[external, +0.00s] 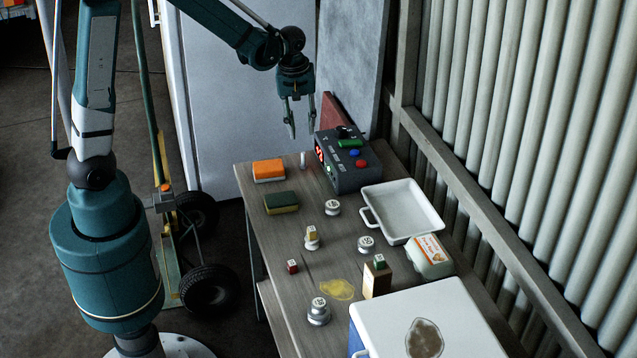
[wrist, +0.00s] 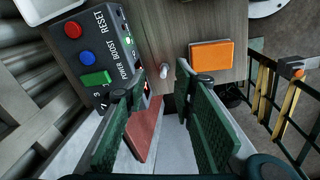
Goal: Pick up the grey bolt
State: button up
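A small pale grey upright piece (external: 303,160), which looks like the bolt, stands near the far end of the wooden table (external: 235,165), between an orange block and a control box. It also shows in the wrist view (wrist: 166,70), just beyond and between the fingertips. My gripper (external: 301,128) is open and empty. It hangs above and past the table's far end, with its fingers pointing down. In the wrist view both green finger pads (wrist: 167,90) are spread apart, with nothing between them.
The grey control box (external: 348,162) stands right of the bolt, the orange block (external: 268,169) left. A red panel (wrist: 147,125) lies beyond the table's end. A white tray (external: 405,210), green sponge (external: 281,202), several grey weights (external: 332,207) and a white case (external: 460,325) sit nearer. A corrugated wall borders the right.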

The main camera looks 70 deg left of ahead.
aim_at(303, 152)
jog(key=a+f+n, duration=0.1)
jog(key=f, duration=0.1)
jog(key=w+a+f+n, duration=0.1)
jog(key=a+f, duration=0.1)
jog(key=f, duration=0.1)
jog(key=w+a+f+n+g, duration=0.1)
jog(key=f, duration=0.1)
jog(key=shift+a+f, duration=0.3)
jog(key=shift+f, duration=0.1)
jog(key=shift+s+f, duration=0.1)
jog(key=shift+f, duration=1.2)
jog(key=shift+a+f+b, duration=0.1)
jog(key=shift+f+b, duration=0.55)
jog(key=shift+f, duration=1.95)
jog(key=shift+c, duration=0.3)
grip_shut()
